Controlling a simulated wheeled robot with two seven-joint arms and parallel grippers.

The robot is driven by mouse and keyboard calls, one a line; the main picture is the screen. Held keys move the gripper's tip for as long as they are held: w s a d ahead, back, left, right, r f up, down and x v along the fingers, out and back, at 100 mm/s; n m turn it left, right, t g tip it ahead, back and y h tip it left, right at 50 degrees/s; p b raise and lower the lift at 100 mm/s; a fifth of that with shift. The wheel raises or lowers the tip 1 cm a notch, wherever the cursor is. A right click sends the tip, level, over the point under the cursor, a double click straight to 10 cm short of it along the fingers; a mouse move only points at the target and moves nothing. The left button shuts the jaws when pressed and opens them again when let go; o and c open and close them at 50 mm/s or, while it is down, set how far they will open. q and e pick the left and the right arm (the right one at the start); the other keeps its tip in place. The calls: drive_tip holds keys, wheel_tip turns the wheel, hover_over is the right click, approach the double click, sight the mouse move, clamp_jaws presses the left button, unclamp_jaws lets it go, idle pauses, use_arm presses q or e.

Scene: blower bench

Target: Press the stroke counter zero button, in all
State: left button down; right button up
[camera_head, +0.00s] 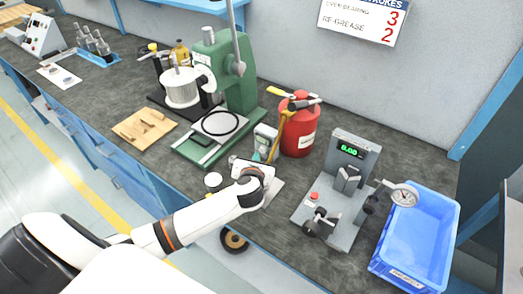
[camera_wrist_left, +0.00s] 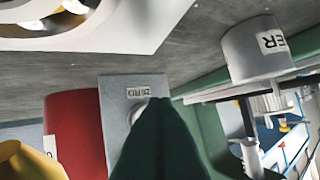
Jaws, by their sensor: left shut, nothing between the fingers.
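The stroke counter (camera_head: 265,137) is a small grey box on the bench, between the green press and a red canister. In the left wrist view, the counter (camera_wrist_left: 115,90) shows a ZERO label, and its round zero button (camera_wrist_left: 138,113) is partly hidden behind my fingers. My left gripper (camera_head: 256,156) is shut and empty, just in front of the counter in the head view. In the left wrist view, its dark green fingertips (camera_wrist_left: 158,100) overlap the button's edge. I cannot tell whether they touch it. My right gripper is not in view.
The green press (camera_head: 238,80) stands behind and left of the counter. The red canister (camera_head: 299,128), with yellow-handled tools, is close on its right. A grey device with a green display (camera_head: 348,155) and a blue bin (camera_head: 447,225) stand further right. A wooden board (camera_head: 130,128) lies left.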

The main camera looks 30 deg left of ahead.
use_arm(q)
drive_tip(key=shift+w, duration=0.35)
drive_tip(key=shift+w+p, duration=0.3)
drive_tip(key=shift+w, duration=0.05)
idle(0.6)
drive_tip(key=shift+r, duration=0.1)
drive_tip(key=shift+s+p, duration=0.55)
drive_tip(key=shift+p, duration=0.1)
drive_tip(key=shift+s, duration=0.25)
